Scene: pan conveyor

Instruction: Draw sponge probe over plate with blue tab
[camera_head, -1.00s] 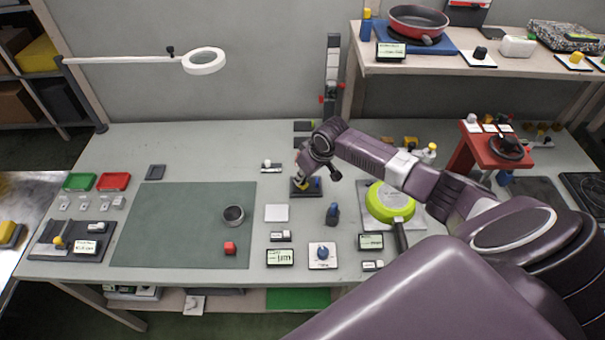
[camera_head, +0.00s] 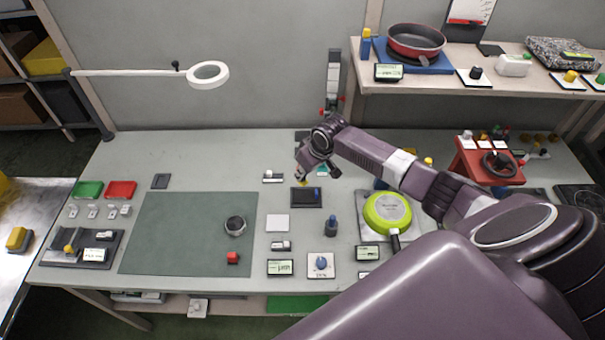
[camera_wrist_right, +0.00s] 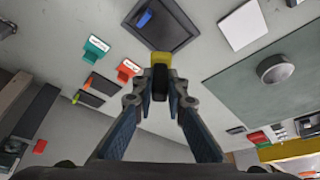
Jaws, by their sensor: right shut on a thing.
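The plate (camera_head: 300,203) is a dark square tray lying on the workbench, with a blue tab (camera_head: 317,191) on it. In the right wrist view the plate (camera_wrist_right: 172,38) and its blue tab (camera_wrist_right: 144,18) show at the top. My right gripper (camera_wrist_right: 160,85) is shut on the sponge probe, whose yellow end (camera_wrist_right: 160,58) points to the plate's edge. In the head view, my right gripper (camera_head: 303,172) is at the plate's back edge, and a bit of yellow shows below it. Whether the sponge touches the plate is unclear. My left gripper is not in view.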

